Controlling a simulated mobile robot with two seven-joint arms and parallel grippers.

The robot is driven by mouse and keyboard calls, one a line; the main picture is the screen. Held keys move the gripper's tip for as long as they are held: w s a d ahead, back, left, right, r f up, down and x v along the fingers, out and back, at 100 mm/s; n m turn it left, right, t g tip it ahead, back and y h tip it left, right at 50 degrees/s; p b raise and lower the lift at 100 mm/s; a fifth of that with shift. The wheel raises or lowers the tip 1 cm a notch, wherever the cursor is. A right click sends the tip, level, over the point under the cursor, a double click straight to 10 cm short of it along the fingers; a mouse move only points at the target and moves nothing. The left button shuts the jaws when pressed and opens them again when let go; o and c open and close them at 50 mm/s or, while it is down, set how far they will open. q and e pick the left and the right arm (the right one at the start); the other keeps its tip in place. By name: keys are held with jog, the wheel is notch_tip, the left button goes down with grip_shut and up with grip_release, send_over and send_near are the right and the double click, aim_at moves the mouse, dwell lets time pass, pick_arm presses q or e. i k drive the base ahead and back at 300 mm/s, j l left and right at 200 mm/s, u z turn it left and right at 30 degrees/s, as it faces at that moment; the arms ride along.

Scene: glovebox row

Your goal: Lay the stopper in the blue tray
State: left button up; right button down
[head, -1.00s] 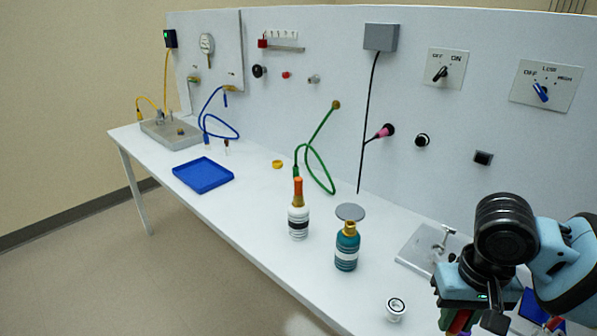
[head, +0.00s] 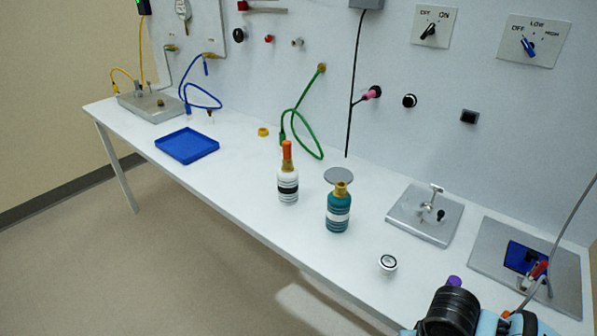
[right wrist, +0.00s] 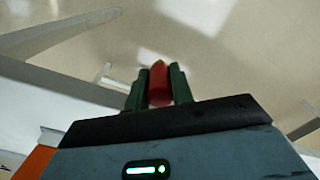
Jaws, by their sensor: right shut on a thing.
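The blue tray (head: 187,146) lies flat and empty on the far left part of the bench. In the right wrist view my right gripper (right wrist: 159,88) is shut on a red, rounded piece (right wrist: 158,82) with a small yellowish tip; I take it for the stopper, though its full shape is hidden. The floor shows beyond it. In the head view only my dark right wrist shows at the bottom right, far from the tray; its fingers are out of sight. My left gripper is not in view.
A white bottle with an orange top (head: 288,184) and a teal bottle (head: 339,211) stand mid-bench. A small white round piece (head: 388,263) lies nearer. Grey plates (head: 408,207) are at right. A green hose (head: 303,130) hangs by the wall. Bench before the tray is clear.

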aim_at(184, 143)
jog(key=u, duration=1.65)
jog(key=i, duration=0.85)
